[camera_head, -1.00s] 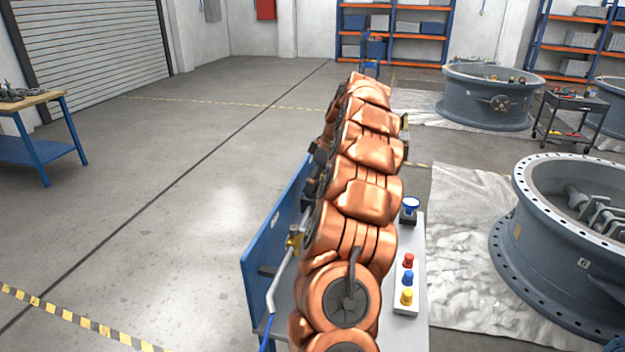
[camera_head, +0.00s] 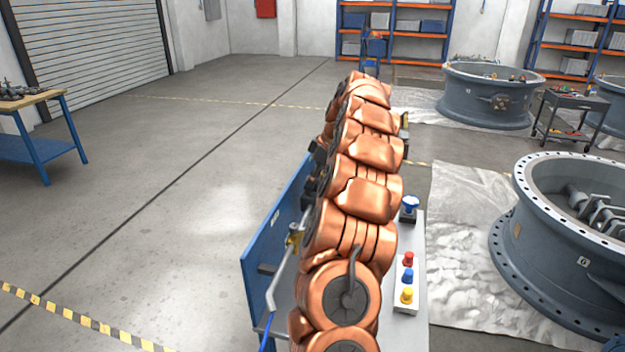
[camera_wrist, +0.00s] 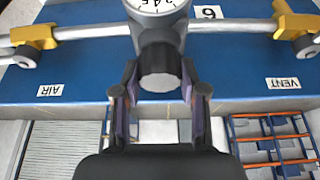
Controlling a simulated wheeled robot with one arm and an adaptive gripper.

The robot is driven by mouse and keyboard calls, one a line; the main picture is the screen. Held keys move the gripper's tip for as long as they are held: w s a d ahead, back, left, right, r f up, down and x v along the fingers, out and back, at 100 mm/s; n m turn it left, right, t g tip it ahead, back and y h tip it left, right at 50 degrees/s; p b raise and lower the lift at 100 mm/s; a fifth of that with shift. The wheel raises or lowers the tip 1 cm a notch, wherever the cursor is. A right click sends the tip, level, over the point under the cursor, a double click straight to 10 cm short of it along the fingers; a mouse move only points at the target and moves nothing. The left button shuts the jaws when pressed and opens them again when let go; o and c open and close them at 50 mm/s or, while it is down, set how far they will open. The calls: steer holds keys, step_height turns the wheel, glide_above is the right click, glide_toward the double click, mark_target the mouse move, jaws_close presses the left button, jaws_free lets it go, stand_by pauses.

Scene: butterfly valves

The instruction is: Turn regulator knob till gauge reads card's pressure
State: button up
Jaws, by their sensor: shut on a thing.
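In the wrist view, the dark regulator knob (camera_wrist: 160,60) sits on the blue panel (camera_wrist: 70,75), between the fingers of my gripper (camera_wrist: 160,86), which is shut on it. The white gauge (camera_wrist: 155,8) is just above the knob, cut off by the top edge. In the head view, my arm hides the knob, gauge and gripper.
Pipes with yellow valve handles (camera_wrist: 36,36) flank the regulator, near the AIR label (camera_wrist: 50,90) and VENT label (camera_wrist: 283,83). A box with red, blue and yellow buttons (camera_head: 408,276) stands right of my arm. Large grey valve rings (camera_head: 560,260) stand farther right.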

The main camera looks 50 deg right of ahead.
steer(key=shift+f+b, duration=0.1)
steer(key=shift+b, duration=0.2)
steer(key=m+b, duration=0.1)
steer(key=b, duration=0.1)
steer(key=m+h+b, duration=0.1)
steer(key=m+b, duration=0.1)
steer(key=shift+a+f+m+b, duration=0.1)
steer(key=shift+f+m+b, duration=0.1)
steer(key=shift+m+b, duration=0.1)
steer(key=m+h+b, duration=0.2)
steer(key=m+b, duration=0.2)
steer(key=shift+m, duration=0.3)
steer(key=m+h+b, duration=0.1)
steer(key=m+b, duration=0.2)
steer(key=shift+r+m+h, duration=0.1)
steer(key=shift+m+h, duration=0.2)
steer(key=m+g+b, duration=0.1)
steer(key=m+b, duration=0.1)
steer(key=m, duration=0.1)
steer(key=m+g+h+b, duration=0.1)
steer(key=m+b, duration=0.1)
steer(key=m, duration=0.1)
steer(key=shift+r+h, duration=0.1)
steer(key=shift+h, duration=0.2)
steer(key=m, duration=0.2)
steer(key=m+g+b, duration=0.1)
steer(key=m, duration=0.1)
steer(key=shift+r+g, duration=0.1)
steer(key=shift+g, duration=0.2)
steer(key=shift+m, duration=0.6)
